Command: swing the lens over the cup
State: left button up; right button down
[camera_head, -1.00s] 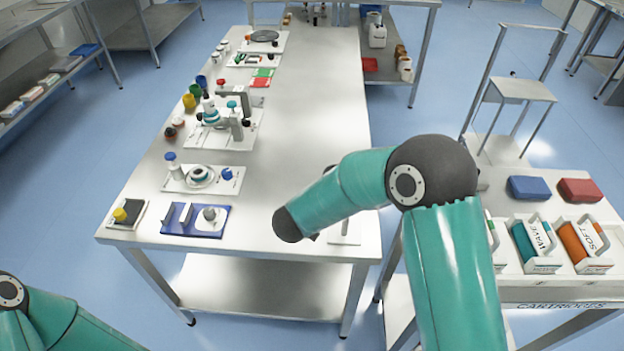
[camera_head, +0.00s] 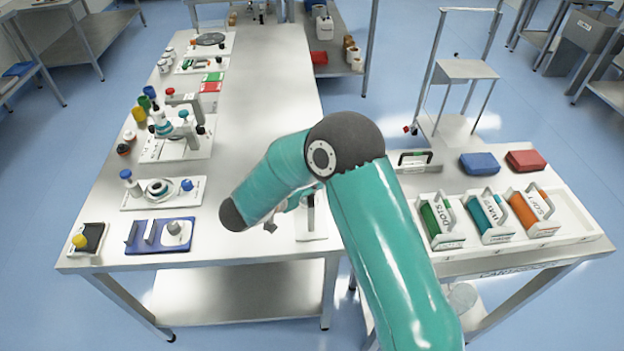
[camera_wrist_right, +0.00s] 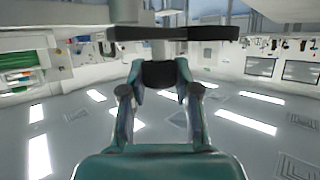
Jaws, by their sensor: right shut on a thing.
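My right gripper (camera_wrist_right: 160,80) shows in the right wrist view, its fingers shut on a small dark block (camera_wrist_right: 158,74) under a long dark bar (camera_wrist_right: 180,33). A pale post shows behind the block. I cannot tell which part of this is the lens. In the head view my right arm reaches over the front right of the long table and hides most of the gripper. A small stand with a white base (camera_head: 311,237) is partly hidden just right of it. I cannot make out a cup under the bar. My left gripper is out of view.
A blue tray (camera_head: 132,232), a white tray with a round dish (camera_head: 158,188) and a stand with teal parts (camera_head: 165,128) line the long table's left side. The side table at right holds several cartridges (camera_head: 490,215) and blue and red boxes. The table's middle is clear.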

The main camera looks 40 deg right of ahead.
jog(key=c, duration=0.8)
grip_release()
jog(key=shift+s, duration=0.1)
jog(key=v, duration=1.2)
